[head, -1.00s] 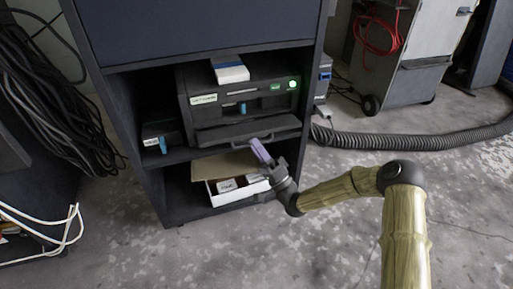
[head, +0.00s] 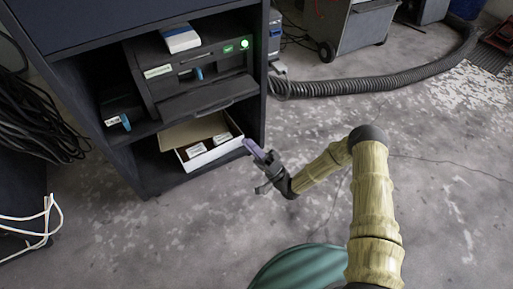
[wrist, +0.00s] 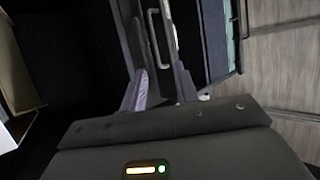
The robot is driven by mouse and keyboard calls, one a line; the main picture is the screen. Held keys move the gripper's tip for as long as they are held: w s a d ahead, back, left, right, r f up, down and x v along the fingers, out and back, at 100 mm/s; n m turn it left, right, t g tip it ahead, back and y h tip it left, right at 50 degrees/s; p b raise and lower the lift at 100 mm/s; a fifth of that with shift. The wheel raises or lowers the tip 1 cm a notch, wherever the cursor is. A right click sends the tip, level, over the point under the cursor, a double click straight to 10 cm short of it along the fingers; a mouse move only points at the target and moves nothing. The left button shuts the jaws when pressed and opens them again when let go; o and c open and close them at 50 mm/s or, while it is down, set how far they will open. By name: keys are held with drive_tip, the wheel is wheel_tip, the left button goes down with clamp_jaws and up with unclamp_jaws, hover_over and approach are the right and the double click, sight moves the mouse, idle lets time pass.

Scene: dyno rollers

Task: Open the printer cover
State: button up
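The dark printer (head: 158,86) sits on the upper shelf of the cabinet, with a green light lit at its right. Its front cover (head: 205,98) is a dark panel sloping outward below the label strip; I cannot tell whether it is ajar. In the wrist view, a pale loop handle (wrist: 174,30) stands on the dark front, beyond my fingers. My gripper (head: 252,150) is in front of the cabinet, below and right of the cover, apart from it. In the wrist view my gripper (wrist: 160,82) has its two fingers apart with nothing between them.
An open white box (head: 212,152) with small cartons is on the lower shelf, close to my gripper. A blue-and-white carton (head: 181,38) lies on the printer. A ribbed hose (head: 370,86) runs across the floor at right. The floor in front is mostly clear.

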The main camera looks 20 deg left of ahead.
drive_tip(key=v, duration=0.3)
